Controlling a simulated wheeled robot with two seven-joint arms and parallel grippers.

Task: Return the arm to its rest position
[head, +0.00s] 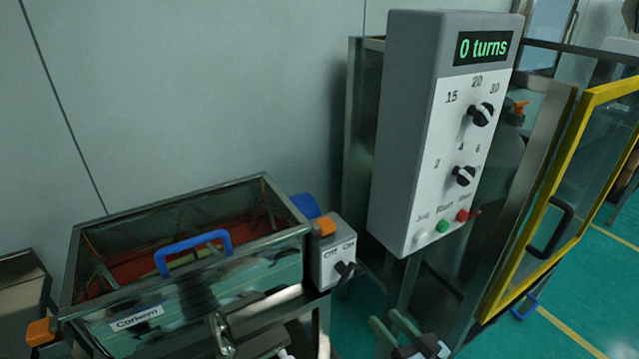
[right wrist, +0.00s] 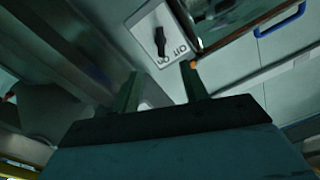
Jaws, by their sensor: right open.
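My right gripper (head: 385,318) shows at the bottom edge of the head view, to the right of the sieve box and below the control panel. Its two green fingers stand apart with nothing between them. In the right wrist view the open fingers (right wrist: 160,82) point toward the off/on switch box (right wrist: 148,45), and no contact can be seen. That switch box also shows in the head view (head: 335,262) at the right side of the sieve box. Most of my right arm is out of the picture. My left gripper is not seen.
The sieve box (head: 190,302) has a blue handle (head: 193,252) and orange corner pieces. A tall grey control panel (head: 415,150) reads "0 turns" and carries two knobs and several buttons. A yellow-framed glass door (head: 575,180) stands open at the right.

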